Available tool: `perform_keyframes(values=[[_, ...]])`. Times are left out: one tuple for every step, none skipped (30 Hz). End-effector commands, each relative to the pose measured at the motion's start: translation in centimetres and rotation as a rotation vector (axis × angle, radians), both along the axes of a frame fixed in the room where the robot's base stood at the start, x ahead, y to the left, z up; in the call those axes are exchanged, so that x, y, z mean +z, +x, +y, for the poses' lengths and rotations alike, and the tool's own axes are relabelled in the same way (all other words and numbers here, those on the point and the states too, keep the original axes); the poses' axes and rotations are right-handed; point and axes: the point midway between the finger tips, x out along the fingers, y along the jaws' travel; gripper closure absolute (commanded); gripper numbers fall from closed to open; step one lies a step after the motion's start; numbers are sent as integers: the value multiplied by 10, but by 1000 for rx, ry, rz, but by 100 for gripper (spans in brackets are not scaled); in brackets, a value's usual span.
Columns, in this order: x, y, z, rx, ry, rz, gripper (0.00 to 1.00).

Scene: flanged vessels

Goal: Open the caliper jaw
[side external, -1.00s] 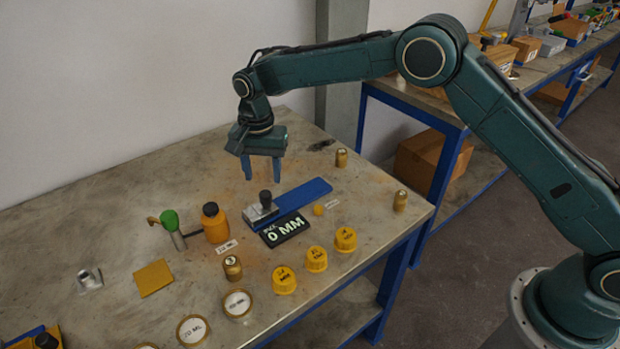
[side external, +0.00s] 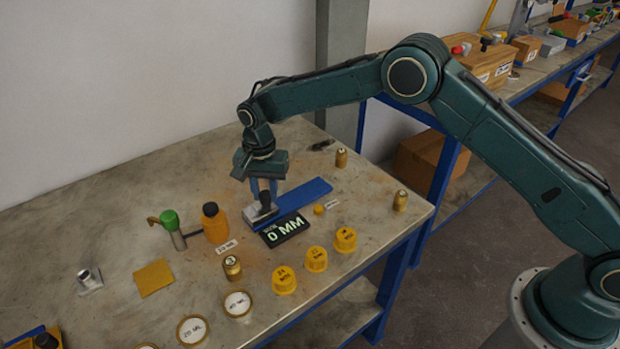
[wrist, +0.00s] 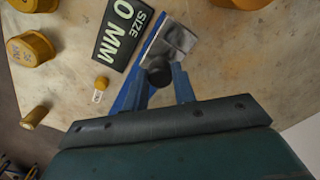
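The caliper is a blue bar (side external: 305,193) with a silver jaw block (side external: 252,214) at its left end and a black knob (side external: 265,197) on top. It lies on the bench behind a black display (side external: 285,229) that reads 0 MM. My gripper (side external: 264,193) points down over the caliper, its blue fingers drawn in around the knob. In the wrist view, the knob (wrist: 158,72) sits between the two fingertips (wrist: 160,76), which appear to touch its sides. The silver block (wrist: 173,42) shows just beyond it. The jaw's gap is not clear.
An orange bottle (side external: 215,224) and a green-topped tool (side external: 171,228) stand left of the caliper. Several yellow caps (side external: 316,259) stand in front of the display. A small yellow button (side external: 318,210) is to its right. Brass pieces (side external: 400,201) stand near the right edge.

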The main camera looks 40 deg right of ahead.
Motion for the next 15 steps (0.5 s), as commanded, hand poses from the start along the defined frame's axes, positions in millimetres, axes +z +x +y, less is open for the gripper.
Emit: perform_keyframes(values=[[0,0,0,0,0,0,87],[0,0,0,0,0,0,93],[0,0,0,0,0,0,100],[0,0,0,0,0,0,100],[0,0,0,0,0,0,100],[0,0,0,0,0,0,100],[0,0,0,0,0,0,100],[0,0,-1,0,0,0,100],[0,0,-3,-1,0,0,100],[0,0,-6,-1,0,0,100],[0,0,-9,-2,-1,1,100],[0,0,-14,-2,-1,2,100],[1,0,-19,-3,-1,2,100],[1,0,-25,-4,0,1,100],[1,0,-33,-4,-1,1,100]])
